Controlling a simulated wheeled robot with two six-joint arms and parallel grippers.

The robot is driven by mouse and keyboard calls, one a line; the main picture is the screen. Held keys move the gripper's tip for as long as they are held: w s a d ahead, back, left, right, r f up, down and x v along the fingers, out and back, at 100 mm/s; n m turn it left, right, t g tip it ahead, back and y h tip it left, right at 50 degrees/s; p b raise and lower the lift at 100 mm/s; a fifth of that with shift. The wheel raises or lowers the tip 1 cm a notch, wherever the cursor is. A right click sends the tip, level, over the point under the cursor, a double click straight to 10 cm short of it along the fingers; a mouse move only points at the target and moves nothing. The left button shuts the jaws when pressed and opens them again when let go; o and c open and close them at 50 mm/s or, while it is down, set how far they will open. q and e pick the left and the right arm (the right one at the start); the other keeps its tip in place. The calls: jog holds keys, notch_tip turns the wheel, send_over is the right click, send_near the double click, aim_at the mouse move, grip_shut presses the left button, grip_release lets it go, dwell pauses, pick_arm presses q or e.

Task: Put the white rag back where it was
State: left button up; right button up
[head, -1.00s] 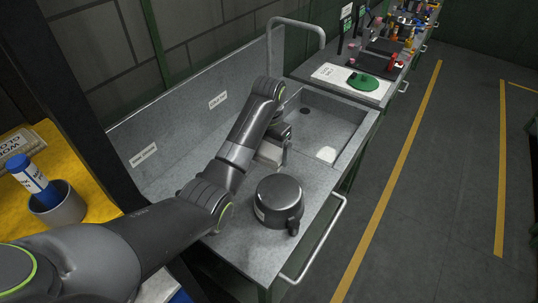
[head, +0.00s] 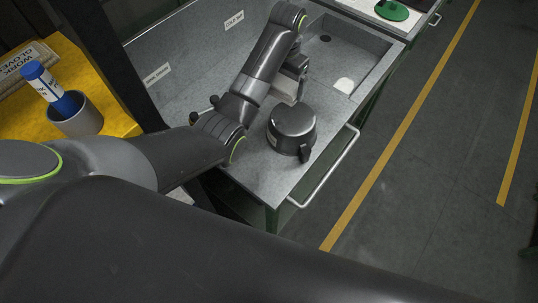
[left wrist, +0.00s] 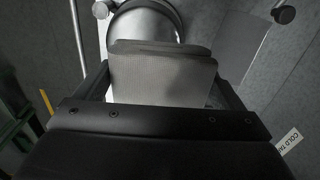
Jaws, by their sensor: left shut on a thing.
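My left gripper (head: 292,86) is over the metal counter beside the sink, behind the dark pot. The pot (head: 292,125) stands upright on the counter, close in front of the gripper. My right gripper is out of view.
The sink basin (head: 335,50) lies beyond the gripper, with a small white item (head: 344,86) at its near right. A handrail (head: 325,170) runs along the counter front. A yellow shelf (head: 108,116) with a grey cup (head: 80,118) is at left. Floor at right is clear.

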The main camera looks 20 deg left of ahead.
pick_arm(q)
jog(key=s+f+n, duration=0.2)
jog(key=s+f, duration=0.4)
jog(key=s, duration=0.3)
jog(key=s+f+n, duration=0.2)
jog(key=s+f, duration=0.3)
jog(key=s, duration=0.4)
jog(key=f, duration=1)
jog(key=shift+a, duration=0.4)
jog(key=o, duration=0.9)
jog(key=shift+f, duration=0.1)
jog(key=shift+o, duration=0.2)
notch_tip(320, 180, up, 12)
jog(key=shift+r, duration=0.2)
jog(key=shift+s+f, duration=0.1)
